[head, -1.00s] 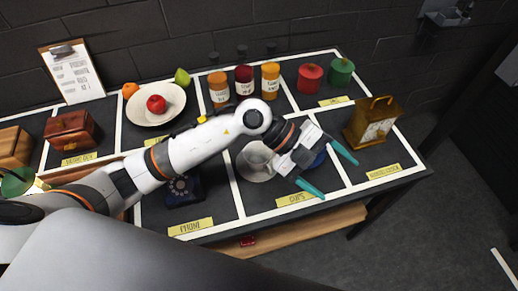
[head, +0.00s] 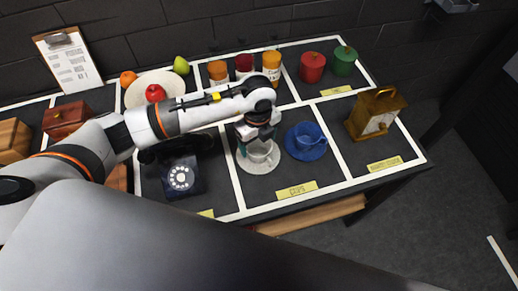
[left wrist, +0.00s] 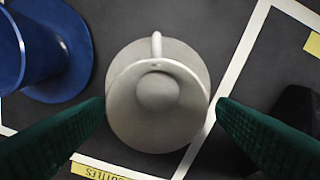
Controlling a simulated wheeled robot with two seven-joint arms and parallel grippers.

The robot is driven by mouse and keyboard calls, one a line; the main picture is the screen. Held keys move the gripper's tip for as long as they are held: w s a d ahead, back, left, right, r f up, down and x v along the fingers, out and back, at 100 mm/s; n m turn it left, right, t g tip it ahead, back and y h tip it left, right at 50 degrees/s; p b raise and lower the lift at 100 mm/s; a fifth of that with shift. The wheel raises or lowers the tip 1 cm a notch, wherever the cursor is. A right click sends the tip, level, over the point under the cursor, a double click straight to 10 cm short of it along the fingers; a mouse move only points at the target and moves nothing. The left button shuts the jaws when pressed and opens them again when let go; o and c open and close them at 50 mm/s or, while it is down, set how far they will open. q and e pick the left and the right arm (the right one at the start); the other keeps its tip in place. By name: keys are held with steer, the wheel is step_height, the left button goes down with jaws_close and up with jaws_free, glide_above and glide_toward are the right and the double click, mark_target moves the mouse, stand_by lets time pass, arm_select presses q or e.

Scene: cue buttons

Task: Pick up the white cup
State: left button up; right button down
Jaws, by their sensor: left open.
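The white cup (head: 259,152) stands upright on its white saucer (head: 250,167) in the cups compartment of the table. In the left wrist view, the white cup (left wrist: 157,92) is seen from above, its handle toward the top of the picture. My left gripper (head: 257,143) points down at the cup. In the left wrist view, its two green fingers (left wrist: 161,103) are apart, one on each side of the cup, with nothing gripped. I cannot tell how close the fingertips are to the cup's wall. My right gripper is not in view.
A blue cup (head: 306,135) on a blue saucer stands just right of the white cup. A dark rotary phone (head: 181,177) is to the left. A wooden clock (head: 374,113) stands further right. Jars (head: 271,68) and canisters (head: 312,67) line the back.

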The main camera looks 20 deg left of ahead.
mark_target(259, 155)
arm_select(q)
step_height(259, 155, down, 5)
steer(key=shift+d+p, duration=0.15)
steer(key=shift+p, duration=0.55)
steer(key=shift+w, duration=0.1)
steer(key=c, duration=0.8)
steer(key=shift+r, duration=0.1)
